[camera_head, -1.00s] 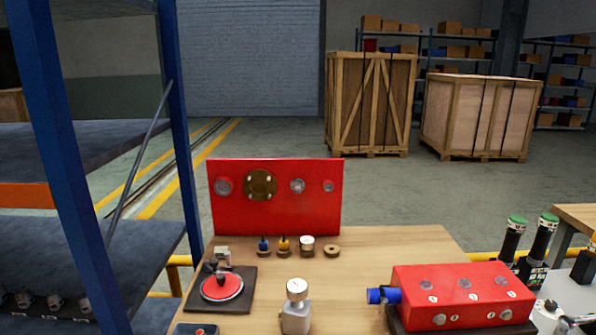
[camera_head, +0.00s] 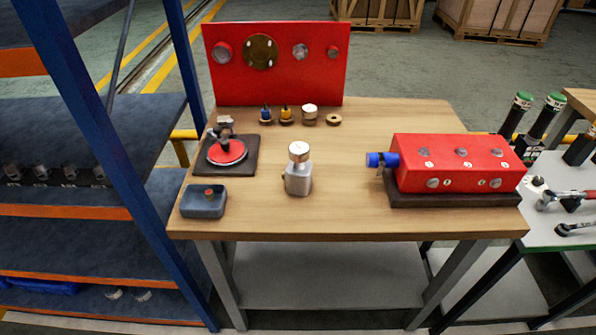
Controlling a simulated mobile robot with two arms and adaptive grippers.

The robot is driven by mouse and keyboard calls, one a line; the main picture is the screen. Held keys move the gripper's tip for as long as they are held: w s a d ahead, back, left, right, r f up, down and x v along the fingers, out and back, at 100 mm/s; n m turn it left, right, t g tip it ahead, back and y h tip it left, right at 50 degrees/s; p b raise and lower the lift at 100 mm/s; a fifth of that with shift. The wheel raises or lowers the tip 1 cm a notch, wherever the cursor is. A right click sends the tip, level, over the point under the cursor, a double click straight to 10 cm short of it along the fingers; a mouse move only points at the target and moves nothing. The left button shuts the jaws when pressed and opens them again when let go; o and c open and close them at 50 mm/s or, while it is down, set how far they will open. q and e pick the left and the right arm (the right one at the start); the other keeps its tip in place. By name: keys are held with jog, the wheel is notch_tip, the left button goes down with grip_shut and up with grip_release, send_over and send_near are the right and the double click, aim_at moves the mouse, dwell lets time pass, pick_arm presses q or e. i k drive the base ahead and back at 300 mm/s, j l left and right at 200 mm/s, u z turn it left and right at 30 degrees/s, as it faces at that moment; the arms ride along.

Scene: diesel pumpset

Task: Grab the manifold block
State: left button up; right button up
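No part in view is labelled as the manifold block, so I cannot tell for certain which one it is. A long red block (camera_head: 458,164) with round ports on its top and front sits on a dark base at the right of the wooden table. A blue fitting (camera_head: 382,160) sticks out of its left end. A small grey metal block (camera_head: 298,181) with a round white-faced gauge (camera_head: 299,151) on top stands upright near the table's middle. Several small metal parts (camera_head: 41,174) stand on the blue shelf at the left. Neither of my grippers shows.
The wooden table (camera_head: 350,215) has clear room in front. A red upright panel (camera_head: 275,90) stands at its back, with small fittings before it. A red disc fixture (camera_head: 226,152) and a grey tray (camera_head: 204,204) are at the left. A blue rack post (camera_head: 130,190) rises left of the table.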

aim_at(298, 177)
jog(key=k+l+z, duration=0.15)
jog(key=z, duration=0.2)
jog(key=k+l+z, duration=0.2)
jog(key=z, duration=0.15)
jog(key=k+l+z, duration=0.35)
jog(key=i+j, duration=0.1)
